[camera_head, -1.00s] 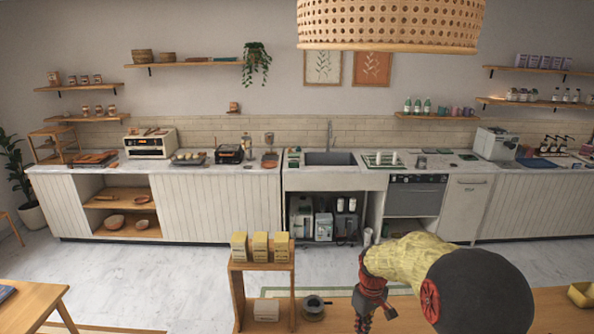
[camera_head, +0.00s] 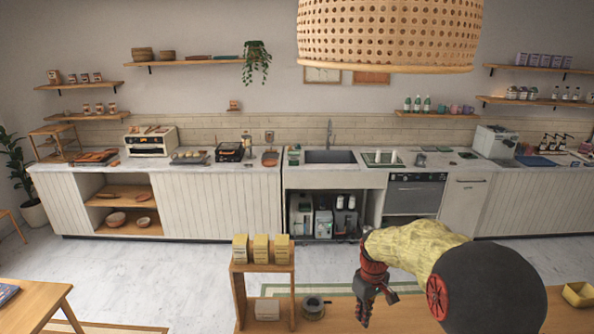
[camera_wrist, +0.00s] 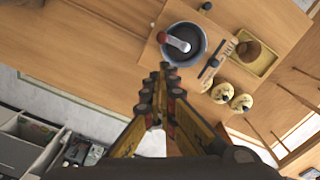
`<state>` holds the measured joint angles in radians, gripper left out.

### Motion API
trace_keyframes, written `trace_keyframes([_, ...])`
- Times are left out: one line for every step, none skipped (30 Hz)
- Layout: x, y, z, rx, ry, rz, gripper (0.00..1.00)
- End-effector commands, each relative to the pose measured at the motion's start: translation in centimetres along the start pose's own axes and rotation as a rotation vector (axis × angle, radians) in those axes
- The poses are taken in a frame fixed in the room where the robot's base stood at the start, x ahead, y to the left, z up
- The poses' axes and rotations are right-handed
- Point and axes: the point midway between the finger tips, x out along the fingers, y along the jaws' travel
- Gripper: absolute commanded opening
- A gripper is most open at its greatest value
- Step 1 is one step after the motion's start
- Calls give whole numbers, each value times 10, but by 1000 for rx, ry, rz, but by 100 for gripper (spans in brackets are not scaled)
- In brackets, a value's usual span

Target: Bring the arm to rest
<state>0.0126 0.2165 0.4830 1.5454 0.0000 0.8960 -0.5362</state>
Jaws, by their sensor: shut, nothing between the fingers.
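My gripper (camera_head: 376,303) hangs from my yellow-sleeved arm at the lower right of the head view, above the near wooden counter. It points downward. In the wrist view its two fingers (camera_wrist: 163,72) meet at the tips, shut with nothing between them. Beyond the fingertips in that view, a dark round pot (camera_wrist: 184,60) with a red-handled tool lies on a wooden board. My gripper appears apart from these things.
A small wooden shelf (camera_head: 240,302) with yellow boxes stands left of my gripper, with a dark dripper (camera_head: 314,306) beside it. A yellow tray (camera_head: 578,294) is at the far right. A woven lamp (camera_head: 390,35) hangs overhead. Open floor (camera_head: 190,262) lies before the back counter.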

Motion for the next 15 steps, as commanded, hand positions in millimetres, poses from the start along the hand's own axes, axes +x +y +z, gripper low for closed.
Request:
trace_keyframes([-1, 0, 0, 0, 0, 0, 0])
trace_keyframes([-1, 0, 0, 0, 0, 0, 0])
trace_keyframes([-1, 0, 0, 0, -1, 0, 0])
trace_keyframes([-1, 0, 0, 0, -1, 0, 0])
trace_keyframes([0, 0, 0, 0, -1, 0, 0])
trace_keyframes([0, 0, 0, 0, -1, 0, 0])
trace_keyframes([0, 0, 0, 0, -1, 0, 0])
trace_keyframes([0, 0, 0, 2, -1, 0, 0])
trace_keyframes([0, 0, 0, 8, -1, 0, 0])
trace_keyframes([0, 0, 0, 15, -1, 0, 0])
trace_keyframes([0, 0, 0, 26, -1, 0, 0])
trace_keyframes([0, 0, 0, 48, -1, 0, 0])
trace_keyframes([0, 0, 1, 67, -2, -1, 0])
trace_keyframes([4, -3, 6, 92, -13, -7, 0])
trace_keyframes([11, -9, 15, 123, -32, -16, 0])
